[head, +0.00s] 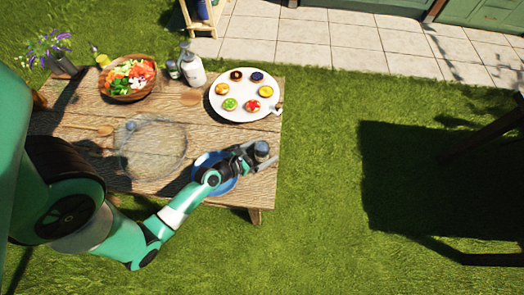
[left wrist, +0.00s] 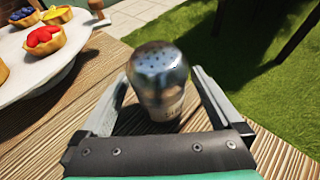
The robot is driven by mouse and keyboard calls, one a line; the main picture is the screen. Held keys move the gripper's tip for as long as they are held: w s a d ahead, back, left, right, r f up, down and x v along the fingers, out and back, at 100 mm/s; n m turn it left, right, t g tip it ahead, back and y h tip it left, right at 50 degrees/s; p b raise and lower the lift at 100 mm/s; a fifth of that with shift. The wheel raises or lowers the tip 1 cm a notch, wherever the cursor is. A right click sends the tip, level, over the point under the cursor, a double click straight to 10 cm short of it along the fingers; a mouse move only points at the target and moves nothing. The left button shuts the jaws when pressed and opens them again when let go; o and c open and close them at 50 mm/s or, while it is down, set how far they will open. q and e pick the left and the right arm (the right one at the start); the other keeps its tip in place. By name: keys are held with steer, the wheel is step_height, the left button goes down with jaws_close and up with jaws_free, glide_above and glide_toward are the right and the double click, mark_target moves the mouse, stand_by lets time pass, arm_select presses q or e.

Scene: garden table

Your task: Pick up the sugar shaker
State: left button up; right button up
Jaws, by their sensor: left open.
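The sugar shaker (left wrist: 158,82) has a rounded metal top with holes and a pale body with dark lettering. It stands upright on the wooden table near its right edge. In the left wrist view it is between the two fingers of my left gripper (left wrist: 160,100), with a gap showing on each side. In the head view the shaker (head: 261,149) shows at the tip of my left gripper (head: 261,160), partly covered by it. The left gripper is open. My right gripper is in neither view.
A white stand with several tarts (head: 237,108) is close behind the shaker. A blue plate (head: 203,160) lies under my left wrist. A glass dish (head: 152,172), a salad bowl (head: 122,92) and a white bottle (head: 193,72) stand farther left. Grass lies beyond the table's right edge.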

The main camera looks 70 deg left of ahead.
arm_select(q)
steer(key=shift+x, duration=1.1)
jaws_close()
